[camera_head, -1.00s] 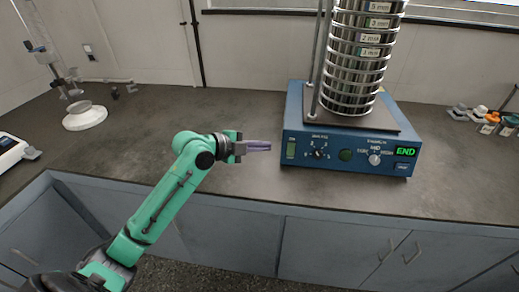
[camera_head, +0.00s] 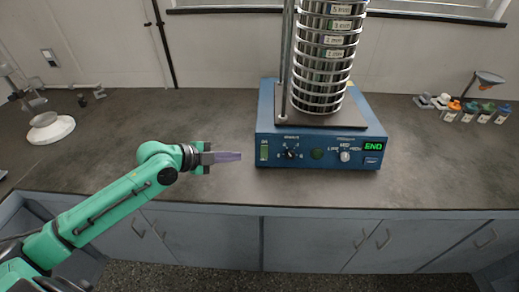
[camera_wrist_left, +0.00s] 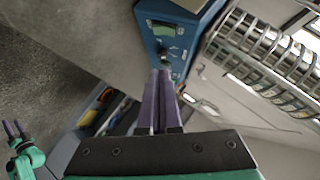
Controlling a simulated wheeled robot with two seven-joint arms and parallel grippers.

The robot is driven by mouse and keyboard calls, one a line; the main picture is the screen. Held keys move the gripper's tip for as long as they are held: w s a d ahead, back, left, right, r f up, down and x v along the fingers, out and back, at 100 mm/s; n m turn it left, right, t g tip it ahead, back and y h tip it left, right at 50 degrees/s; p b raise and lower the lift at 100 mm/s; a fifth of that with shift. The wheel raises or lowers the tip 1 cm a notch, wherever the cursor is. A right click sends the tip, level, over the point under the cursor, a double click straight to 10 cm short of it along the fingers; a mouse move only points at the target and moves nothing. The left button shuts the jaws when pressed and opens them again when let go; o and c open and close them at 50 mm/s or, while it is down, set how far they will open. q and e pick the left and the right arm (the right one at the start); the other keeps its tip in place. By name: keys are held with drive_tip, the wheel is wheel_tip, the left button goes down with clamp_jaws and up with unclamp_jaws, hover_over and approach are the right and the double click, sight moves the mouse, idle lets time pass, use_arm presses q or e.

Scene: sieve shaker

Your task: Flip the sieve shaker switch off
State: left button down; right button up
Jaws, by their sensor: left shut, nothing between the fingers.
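The sieve shaker (camera_head: 330,163) is a blue box on the counter, with a tall stack of metal sieves (camera_head: 325,62) on top. Its front panel has a green rocker switch (camera_head: 264,152) at the left end, dark and pale knobs and a green display reading END (camera_head: 373,146). My left gripper (camera_head: 238,156) is shut and empty, its purple fingers pointing right, a little left of the switch and apart from it. In the left wrist view the fingers (camera_wrist_left: 158,80) point toward the shaker's panel, where the switch (camera_wrist_left: 162,29) shows. My right gripper (camera_wrist_left: 13,130) shows at the left edge of that view, its two fingers apart.
The dark counter (camera_head: 190,112) is clear around the left gripper. A white round dish (camera_head: 50,128) stands at the left. Several small bottles (camera_head: 470,112) stand at the right. Blue cabinets (camera_head: 210,240) run below the counter's front edge.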

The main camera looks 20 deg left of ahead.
use_arm(q)
drive_tip(key=p, duration=0.3)
approach(267, 155)
drive_tip(key=x, duration=0.5)
drive_tip(key=shift+d+r, duration=0.15)
drive_tip(key=shift+d, duration=0.15)
drive_tip(key=shift+w+a+f, duration=0.1)
drive_tip(key=shift+w+f, duration=0.2)
drive_tip(key=shift+f, duration=0.1)
use_arm(e)
drive_tip(key=shift+s+a+r, duration=0.1)
drive_tip(key=shift+s+r, duration=0.1)
drive_tip(key=shift+r, duration=0.45)
drive_tip(key=shift+s+r, duration=0.15)
drive_tip(key=shift+r, duration=0.45)
